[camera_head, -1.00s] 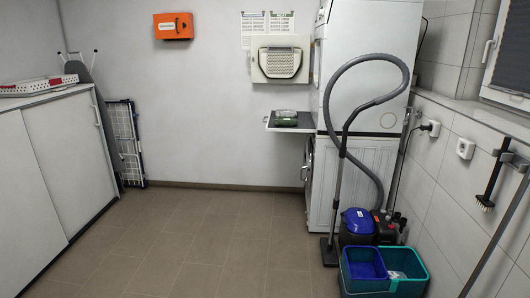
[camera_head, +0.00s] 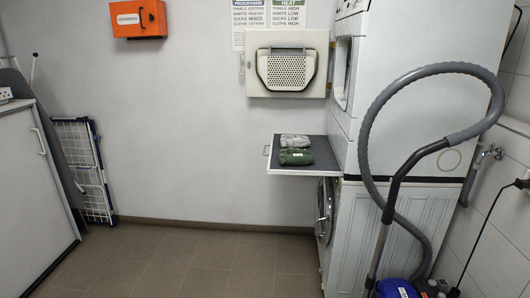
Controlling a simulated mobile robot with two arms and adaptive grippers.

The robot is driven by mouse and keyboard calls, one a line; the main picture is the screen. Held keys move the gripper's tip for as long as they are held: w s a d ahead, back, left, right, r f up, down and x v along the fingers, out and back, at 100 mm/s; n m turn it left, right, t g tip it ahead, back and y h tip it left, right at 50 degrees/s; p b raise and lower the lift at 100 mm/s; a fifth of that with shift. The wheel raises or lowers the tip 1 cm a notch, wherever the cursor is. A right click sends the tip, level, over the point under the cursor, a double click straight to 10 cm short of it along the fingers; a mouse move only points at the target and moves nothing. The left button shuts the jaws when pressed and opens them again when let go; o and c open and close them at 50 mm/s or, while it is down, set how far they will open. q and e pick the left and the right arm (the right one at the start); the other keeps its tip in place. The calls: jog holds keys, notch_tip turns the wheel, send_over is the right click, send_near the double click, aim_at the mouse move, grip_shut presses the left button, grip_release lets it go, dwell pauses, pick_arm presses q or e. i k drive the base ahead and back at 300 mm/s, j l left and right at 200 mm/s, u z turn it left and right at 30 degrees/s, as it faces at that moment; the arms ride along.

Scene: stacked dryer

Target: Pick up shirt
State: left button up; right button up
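Two folded cloth items lie on the dark pull-out shelf (camera_head: 285,170) between the stacked machines. A green folded one (camera_head: 297,157) is nearer the front, and a grey folded one (camera_head: 296,141) is just behind it. They look like folded shirts, but I cannot tell for sure at this size. The upper machine (camera_head: 420,40) has an open hatch on its left side, and the lower machine (camera_head: 400,225) stands under the shelf. Neither of my grippers shows in the head view.
A vacuum cleaner's hose (camera_head: 366,150) and tube stand before the machines, with its blue body (camera_head: 397,289) at the bottom edge. A white cabinet (camera_head: 35,190) and a folded drying rack (camera_head: 84,165) stand at the left. The tiled floor (camera_head: 200,262) between is clear.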

aim_at(287, 141)
jog(key=i, duration=2.15)
